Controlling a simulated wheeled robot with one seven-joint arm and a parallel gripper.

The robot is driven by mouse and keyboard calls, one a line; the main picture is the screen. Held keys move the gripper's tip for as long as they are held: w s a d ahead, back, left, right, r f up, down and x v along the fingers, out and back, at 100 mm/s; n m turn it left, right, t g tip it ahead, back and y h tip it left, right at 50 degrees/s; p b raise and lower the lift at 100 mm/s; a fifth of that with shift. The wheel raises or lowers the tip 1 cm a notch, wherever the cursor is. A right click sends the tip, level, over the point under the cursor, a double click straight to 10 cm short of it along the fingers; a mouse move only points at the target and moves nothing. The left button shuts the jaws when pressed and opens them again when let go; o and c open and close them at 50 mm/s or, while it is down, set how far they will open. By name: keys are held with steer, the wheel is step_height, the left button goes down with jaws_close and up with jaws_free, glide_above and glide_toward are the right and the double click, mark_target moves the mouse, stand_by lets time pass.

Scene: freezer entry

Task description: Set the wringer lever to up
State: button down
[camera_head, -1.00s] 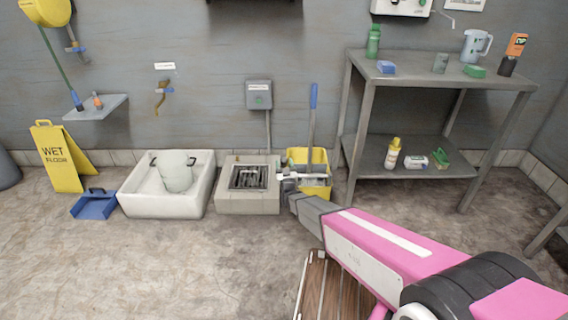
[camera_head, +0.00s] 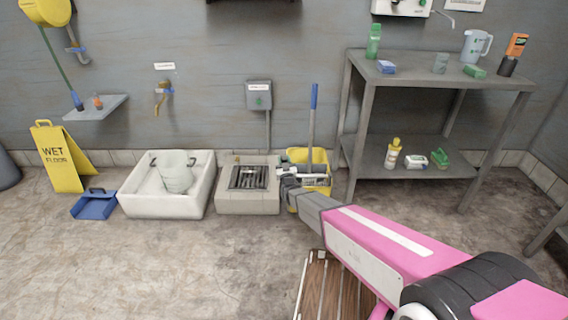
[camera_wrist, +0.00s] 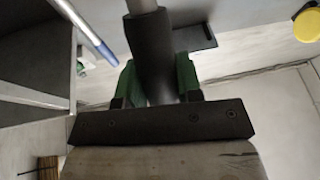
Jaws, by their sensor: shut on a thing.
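The yellow mop bucket (camera_head: 322,189) stands on the floor, with the grey wringer (camera_head: 315,174) at its top. The wringer lever reaches out low to the left of the bucket, roughly level, largely hidden by my gripper (camera_head: 287,179). In the wrist view, the green-padded fingers of my gripper (camera_wrist: 157,82) are shut on the lever's dark round grip (camera_wrist: 150,45), one pad on each side. A pale rod continues from the grip at the top of that view. The lever's pivot is not clear.
A blue-topped pole (camera_head: 313,110) stands upright at the bucket. The low drain block (camera_head: 248,203) and white sink (camera_head: 160,206) lie left of my gripper. A metal shelf (camera_head: 410,175) stands right. A wooden slatted thing (camera_head: 330,285) lies below my arm.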

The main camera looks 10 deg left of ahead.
steer(key=w+a+r+g+h, duration=0.1)
steer(key=w+g, duration=0.2)
steer(key=w, duration=0.3)
steer(key=w+a+r+m+g+h, duration=0.1)
steer(key=w+a+r+g, duration=0.1)
steer(key=w, duration=0.4)
steer(key=shift+w+r+g+h, duration=0.2)
steer(key=shift+w+g+h, duration=0.1)
steer(key=shift+w+g, duration=0.1)
steer(key=c, duration=0.8)
jaws_free()
steer(key=v, duration=1)
steer(key=shift+s+r, duration=0.1)
steer(key=shift+s, duration=0.25)
steer(key=shift+d, duration=0.2)
